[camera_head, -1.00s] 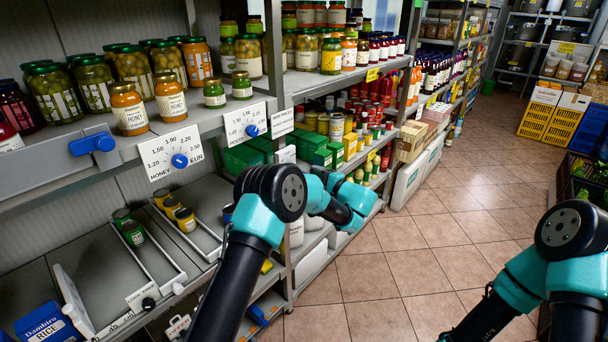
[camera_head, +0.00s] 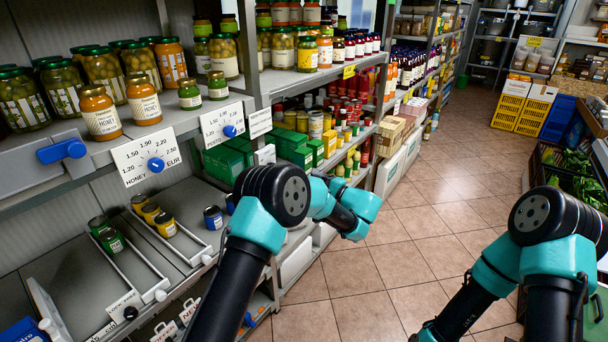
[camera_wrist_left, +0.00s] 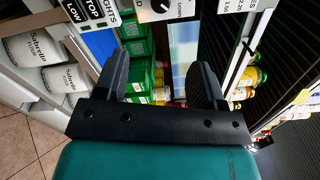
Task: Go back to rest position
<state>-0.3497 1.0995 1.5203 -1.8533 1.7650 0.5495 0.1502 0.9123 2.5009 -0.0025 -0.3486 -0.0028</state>
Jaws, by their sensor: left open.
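My left gripper (camera_wrist_left: 160,85) shows in the left wrist view with its two black fingers apart and nothing between them. Beyond the fingers are green boxes (camera_wrist_left: 138,50) and yellow-lidded jars on a shelf. In the head view my left arm reaches up from the bottom centre with its elbow in front of the shelves; the gripper itself is hidden there. My right arm stands at the right side of the head view, and its gripper is out of the picture.
Shelves with honey jars (camera_head: 98,112), olive jars and a price dial (camera_head: 156,164) stand at the left. Yellow crates (camera_head: 508,108) stand at the back right. The tiled floor (camera_head: 420,235) in the middle is clear.

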